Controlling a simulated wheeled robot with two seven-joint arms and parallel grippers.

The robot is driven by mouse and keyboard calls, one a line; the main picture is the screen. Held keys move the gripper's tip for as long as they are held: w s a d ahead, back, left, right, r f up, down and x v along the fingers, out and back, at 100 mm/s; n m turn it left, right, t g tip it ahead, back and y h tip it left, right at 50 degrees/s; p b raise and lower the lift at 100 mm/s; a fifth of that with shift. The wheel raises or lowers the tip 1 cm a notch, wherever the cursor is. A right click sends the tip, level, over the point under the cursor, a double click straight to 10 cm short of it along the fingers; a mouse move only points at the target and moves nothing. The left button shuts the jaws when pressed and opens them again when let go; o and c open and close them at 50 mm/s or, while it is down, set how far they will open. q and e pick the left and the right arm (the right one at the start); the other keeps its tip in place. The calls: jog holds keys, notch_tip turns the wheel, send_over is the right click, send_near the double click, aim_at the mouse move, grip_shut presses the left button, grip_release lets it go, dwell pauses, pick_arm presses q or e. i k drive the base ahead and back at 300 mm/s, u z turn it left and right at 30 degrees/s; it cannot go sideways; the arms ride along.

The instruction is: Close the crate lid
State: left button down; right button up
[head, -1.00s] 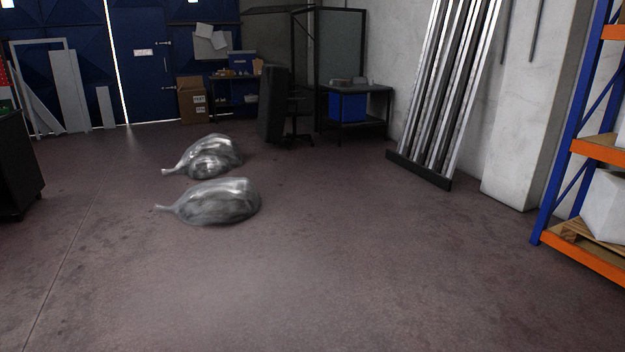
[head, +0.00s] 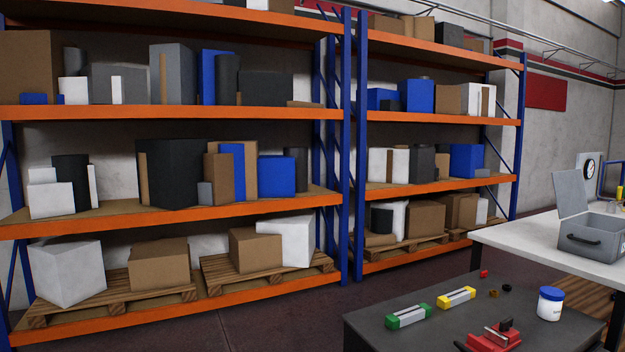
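A grey crate (head: 592,245) with a dark handle on its front stands on a white-topped table at the right edge of the head view. Its lid (head: 572,193) is raised, standing up and leaning back at the crate's left side. The crate's right end is cut off by the picture edge. Neither of my grippers is in view.
A dark table (head: 385,333) in front holds a green block (head: 408,317), a yellow block (head: 456,298), a red vise-like tool (head: 494,338) and a white jar with blue lid (head: 550,303). The white table (head: 515,240) is behind it. Loaded shelves (head: 180,215) fill the left.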

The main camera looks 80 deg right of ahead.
aim_at(568, 185)
jog(key=z, duration=2)
jog(key=i, duration=4.5)
jog(key=z, duration=2.5)
jog(key=i, duration=1)
jog(key=z, duration=1.2)
jog(key=k, duration=0.3)
jog(key=u, duration=0.2)
